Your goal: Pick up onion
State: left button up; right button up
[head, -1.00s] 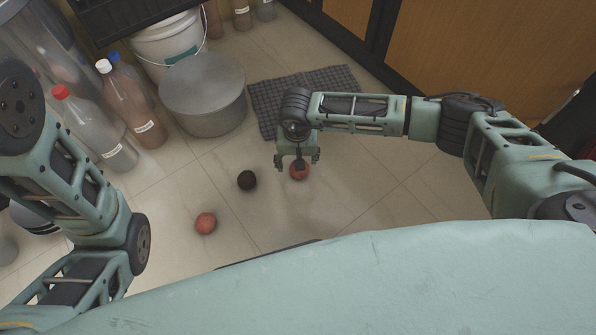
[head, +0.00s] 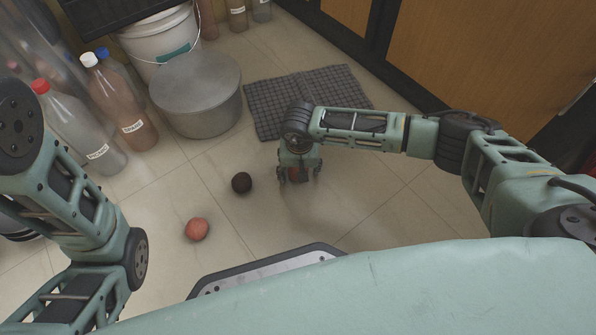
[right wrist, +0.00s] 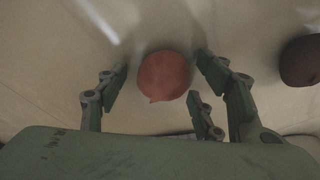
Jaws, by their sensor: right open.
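A round reddish onion (right wrist: 164,76) with a small pointed tip lies on the floor in the right wrist view. My right gripper (right wrist: 160,85) is open, with its fingers on either side of the onion and gaps still showing. In the head view the right gripper (head: 299,177) points down and covers most of this onion (head: 298,175). A second reddish round thing (head: 197,229) lies on the tiles to the left. A dark round thing (head: 241,182) lies between them; a dark ball also shows at the right of the wrist view (right wrist: 301,60). My left gripper is out of view.
A grey lidded pot (head: 198,95), a white bucket (head: 160,45) and several bottles (head: 122,105) stand at the upper left. A dark woven mat (head: 350,88) lies behind the right gripper. Wooden cabinets (head: 480,60) line the upper right. The tiles around the onion are mostly clear.

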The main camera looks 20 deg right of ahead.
jog(key=shift+c, duration=0.4)
jog(key=c, duration=1.1)
